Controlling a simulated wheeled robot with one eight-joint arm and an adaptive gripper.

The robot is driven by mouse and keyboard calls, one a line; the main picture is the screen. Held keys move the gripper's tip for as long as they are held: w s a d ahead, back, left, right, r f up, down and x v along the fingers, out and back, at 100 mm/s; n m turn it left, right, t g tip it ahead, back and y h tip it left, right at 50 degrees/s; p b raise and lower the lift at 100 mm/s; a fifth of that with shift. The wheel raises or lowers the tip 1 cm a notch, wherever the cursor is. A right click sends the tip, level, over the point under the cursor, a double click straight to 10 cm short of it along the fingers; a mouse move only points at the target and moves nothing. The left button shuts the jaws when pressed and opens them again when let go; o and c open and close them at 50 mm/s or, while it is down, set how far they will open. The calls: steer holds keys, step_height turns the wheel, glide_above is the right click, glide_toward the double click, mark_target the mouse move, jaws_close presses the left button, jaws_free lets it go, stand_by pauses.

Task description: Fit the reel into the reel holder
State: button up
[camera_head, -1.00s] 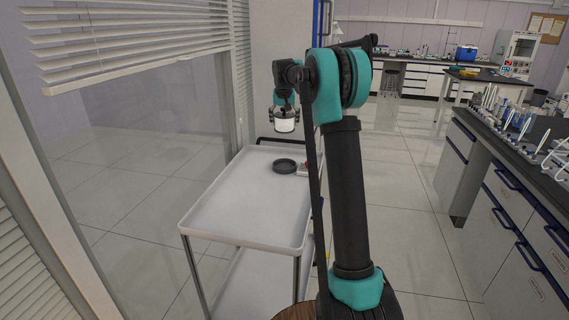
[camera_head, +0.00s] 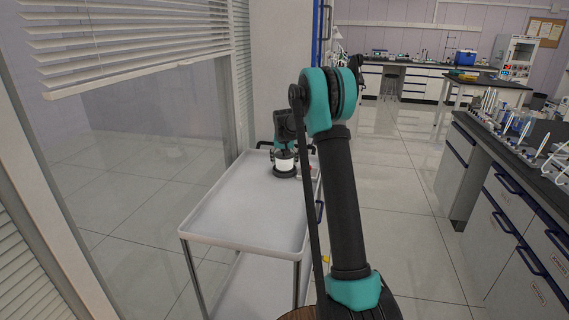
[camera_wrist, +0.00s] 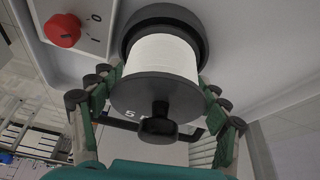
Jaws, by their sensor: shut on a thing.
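The reel is a white cylinder (camera_head: 284,163) with a dark flange and a dark knob; it also shows in the wrist view (camera_wrist: 160,56). The reel holder is a dark round dish (camera_head: 285,174) on the cart's far end. In the wrist view, its dark rim (camera_wrist: 200,32) surrounds the reel's far end. My gripper (camera_head: 284,152) is shut on the reel, with green-and-dark fingers on both sides (camera_wrist: 160,88). The reel stands upright over or in the holder. The contact at its base is hidden, so I cannot tell whether it is fully seated.
A pale box with a red knob (camera_wrist: 62,30) is close to the holder on the cart. The white cart top (camera_head: 243,213) is clear in front. Window blinds (camera_head: 140,40) are at left; a lab bench with bottles (camera_head: 520,135) is at right.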

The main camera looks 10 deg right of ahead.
steer(key=shift+f, duration=0.45)
steer(key=shift+f, duration=0.15)
steer(key=shift+f, duration=0.2)
steer(key=o, duration=1.3)
steer(key=v, duration=1.2)
steer(key=shift+r, duration=0.35)
